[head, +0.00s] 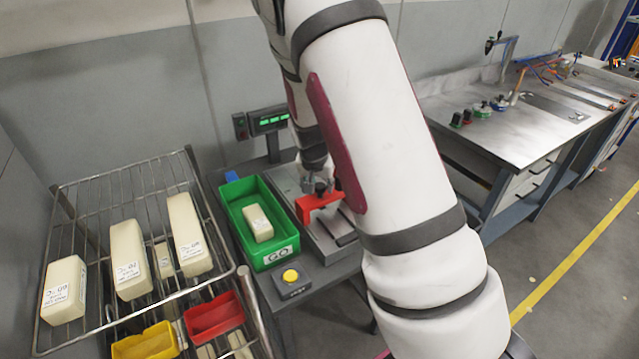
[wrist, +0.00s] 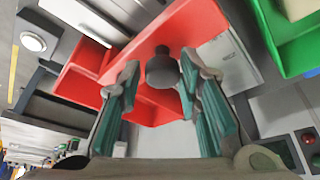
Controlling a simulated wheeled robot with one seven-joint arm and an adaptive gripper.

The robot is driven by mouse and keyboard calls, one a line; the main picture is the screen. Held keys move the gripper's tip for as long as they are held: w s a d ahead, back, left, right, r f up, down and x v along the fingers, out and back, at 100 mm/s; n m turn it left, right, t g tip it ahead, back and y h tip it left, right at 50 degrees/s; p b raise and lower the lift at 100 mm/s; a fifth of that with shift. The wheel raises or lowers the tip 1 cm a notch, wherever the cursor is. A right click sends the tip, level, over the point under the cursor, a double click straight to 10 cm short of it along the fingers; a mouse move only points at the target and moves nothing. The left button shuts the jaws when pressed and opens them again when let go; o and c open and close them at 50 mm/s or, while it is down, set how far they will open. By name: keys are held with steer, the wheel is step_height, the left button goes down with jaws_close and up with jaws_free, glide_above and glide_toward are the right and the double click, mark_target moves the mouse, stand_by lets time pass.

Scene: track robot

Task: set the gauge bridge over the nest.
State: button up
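The red gauge bridge (head: 322,201) stands on a grey metal fixture (head: 322,232) right of the green bin. In the wrist view the bridge (wrist: 200,22) spans the middle, with a dark round knob (wrist: 162,70) on top. My gripper (wrist: 161,62) is over the bridge, its two teal-padded fingers on either side of the knob. Small gaps show between fingertips and knob, so it looks open. In the head view my gripper (head: 317,172) is just above the bridge, partly hidden by my arm. I cannot clearly make out the nest; my arm hides part of the fixture.
The green bin (head: 278,250) holds a pale block (head: 258,222). A yellow button (head: 290,276) stands in front, and a display (head: 268,121) behind. A wire rack (head: 100,190) with pale blocks, a red bin (head: 213,318) and a yellow bin (head: 145,343) is left. Another bench (head: 520,135) is right.

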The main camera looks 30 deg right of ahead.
steer(key=shift+o, duration=0.9)
steer(key=shift+s, duration=0.15)
steer(key=shift+r, duration=0.15)
steer(key=v, duration=1.1)
steer(key=shift+r, duration=0.3)
steer(key=shift+a, duration=0.1)
steer(key=s+a+r+n+t+y, duration=0.1)
steer(key=s+a+r+n, duration=0.3)
steer(key=s, duration=0.8)
steer(key=s+a+r+n+t+y, duration=0.1)
steer(key=s+a+r+n+y, duration=0.1)
steer(key=s+a+r+n, duration=0.3)
steer(key=s+a+r, duration=0.3)
steer(key=s+r, duration=0.4)
steer(key=s, duration=0.1)
steer(key=shift+s+a+r, duration=0.25)
steer(key=shift+a+r, duration=0.15)
